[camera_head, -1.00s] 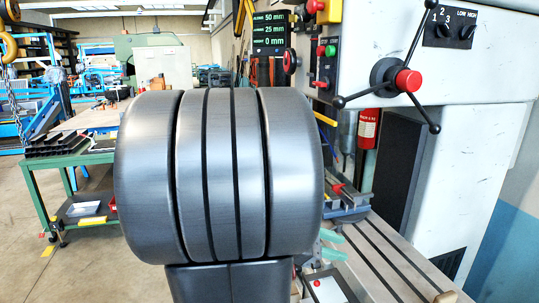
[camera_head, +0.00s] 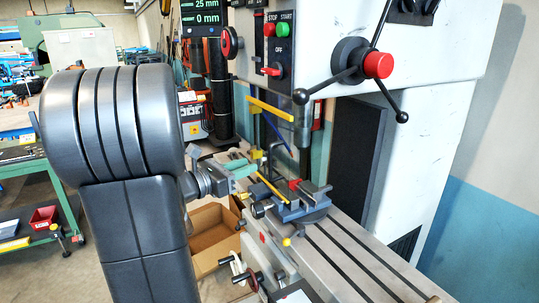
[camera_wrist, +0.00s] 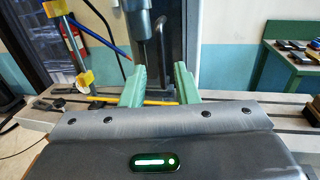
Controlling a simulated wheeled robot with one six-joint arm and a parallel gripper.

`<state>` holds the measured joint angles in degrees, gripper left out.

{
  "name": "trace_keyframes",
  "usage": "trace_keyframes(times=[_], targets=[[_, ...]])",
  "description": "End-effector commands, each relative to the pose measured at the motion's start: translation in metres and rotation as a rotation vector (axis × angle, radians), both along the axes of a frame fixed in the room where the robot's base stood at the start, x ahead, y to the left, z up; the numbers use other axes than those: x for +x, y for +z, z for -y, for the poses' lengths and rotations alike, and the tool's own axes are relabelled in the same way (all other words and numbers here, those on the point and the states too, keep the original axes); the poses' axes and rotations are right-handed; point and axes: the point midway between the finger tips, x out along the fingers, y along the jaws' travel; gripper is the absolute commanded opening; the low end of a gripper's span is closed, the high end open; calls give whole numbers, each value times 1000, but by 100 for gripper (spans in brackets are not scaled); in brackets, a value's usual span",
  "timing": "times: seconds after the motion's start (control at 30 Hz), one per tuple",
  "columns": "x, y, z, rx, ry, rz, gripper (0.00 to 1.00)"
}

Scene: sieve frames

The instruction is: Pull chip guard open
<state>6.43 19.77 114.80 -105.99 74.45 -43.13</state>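The chip guard (camera_head: 270,110) stands in front of the mill's spindle in the head view. It shows as an upper and a lower yellow bar, with what looks like a clear pane between them. A yellow bar (camera_wrist: 155,101) also crosses behind my fingers in the wrist view. My gripper (camera_head: 243,168) is left of the guard, near its lower left side, with its green fingers pointing toward it. In the wrist view my gripper (camera_wrist: 160,88) is open, its fingers apart with nothing seen held between them. Whether a finger touches the guard I cannot tell.
A grey vise (camera_head: 300,203) sits on the slotted mill table (camera_head: 365,265) below the guard. A three-spoked handle with a red hub (camera_head: 377,65) juts out at the upper right. A cardboard box (camera_head: 210,235) and a green workbench (camera_head: 30,165) stand left of the mill.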

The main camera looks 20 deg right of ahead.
Motion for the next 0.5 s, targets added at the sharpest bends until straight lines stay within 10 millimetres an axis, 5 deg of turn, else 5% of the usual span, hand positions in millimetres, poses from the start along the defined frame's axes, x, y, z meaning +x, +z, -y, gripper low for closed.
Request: trace_keyframes(times=[0.5], targets=[[21,1,77,1,-3,0,28]])
